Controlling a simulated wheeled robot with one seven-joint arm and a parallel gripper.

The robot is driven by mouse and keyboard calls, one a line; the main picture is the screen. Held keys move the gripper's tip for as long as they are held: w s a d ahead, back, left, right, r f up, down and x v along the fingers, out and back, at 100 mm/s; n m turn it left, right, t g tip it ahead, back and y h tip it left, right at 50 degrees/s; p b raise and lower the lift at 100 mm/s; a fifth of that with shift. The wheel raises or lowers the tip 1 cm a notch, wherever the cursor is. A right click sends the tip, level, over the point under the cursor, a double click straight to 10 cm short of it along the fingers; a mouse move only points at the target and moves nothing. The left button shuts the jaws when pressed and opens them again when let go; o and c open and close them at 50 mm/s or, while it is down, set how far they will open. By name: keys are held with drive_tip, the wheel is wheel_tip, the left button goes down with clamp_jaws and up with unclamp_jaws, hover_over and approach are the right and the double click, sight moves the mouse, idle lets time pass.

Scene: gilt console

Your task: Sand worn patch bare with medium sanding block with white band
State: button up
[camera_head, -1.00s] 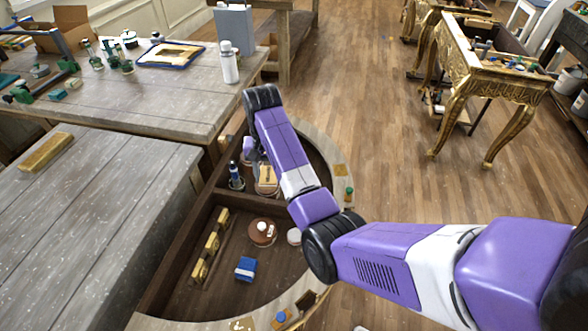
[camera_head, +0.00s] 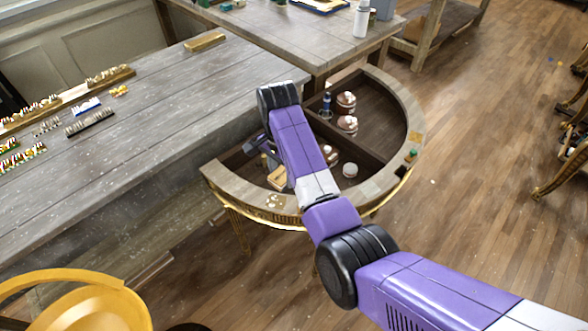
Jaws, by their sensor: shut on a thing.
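The half-round console (camera_head: 222,184) has a pale rim, gilt edge and open compartments. My gripper (camera_head: 257,146) is mostly hidden behind my purple arm, over or beside the console's left part. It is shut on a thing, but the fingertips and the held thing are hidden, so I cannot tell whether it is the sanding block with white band. Pale marks (camera_head: 272,200) show on the front-left rim and a gold-brown patch (camera_head: 415,137) on the right rim. I cannot tell which is the worn patch. Yellowish blocks (camera_head: 277,178) lie in the near compartment.
Round jars (camera_head: 346,101) and a dark bottle (camera_head: 326,105) stand in the far compartment. A grey bench (camera_head: 150,130) adjoins the console's left, bearing a gold block (camera_head: 204,42). A yellow chair (camera_head: 75,300) stands at lower left. The wooden floor (camera_head: 480,150) is open to the right.

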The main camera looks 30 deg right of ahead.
drive_tip(key=shift+s+m, duration=0.3)
drive_tip(key=shift+s, duration=0.05)
drive_tip(key=shift+w+f+m, duration=0.1)
drive_tip(key=shift+f+m, duration=0.15)
drive_tip(key=shift+m, duration=0.05)
drive_tip(key=shift+f+b, duration=0.85)
drive_tip(key=shift+f, duration=0.8)
drive_tip(key=shift+r, duration=0.1)
